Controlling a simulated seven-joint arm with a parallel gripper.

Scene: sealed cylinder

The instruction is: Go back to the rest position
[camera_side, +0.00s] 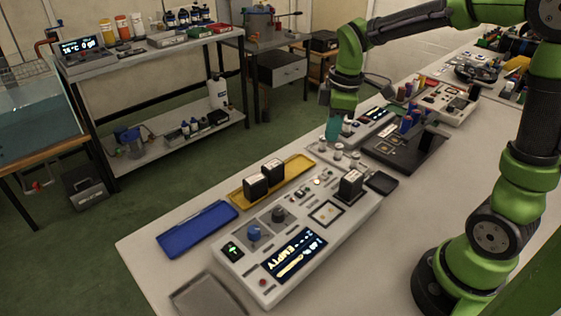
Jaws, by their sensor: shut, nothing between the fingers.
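My gripper (333,129) is at the end of my green and black arm, in the upper middle of the side view. It points down above the far part of the white table (140,242), over the small round pieces behind the control box. Its fingers are shut with nothing held. The fingertips are small here, and their exact height above the table is hard to tell. The white control box (318,246) stands at the table's front, with a screen (294,254) reading "EMPTY".
A yellow tray (236,198) with two black blocks (264,178) and a blue tray (196,230) lie left of the box. A black block (351,184) stands on the box. A dark board with blue and red cylinders (410,122) is right of my gripper.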

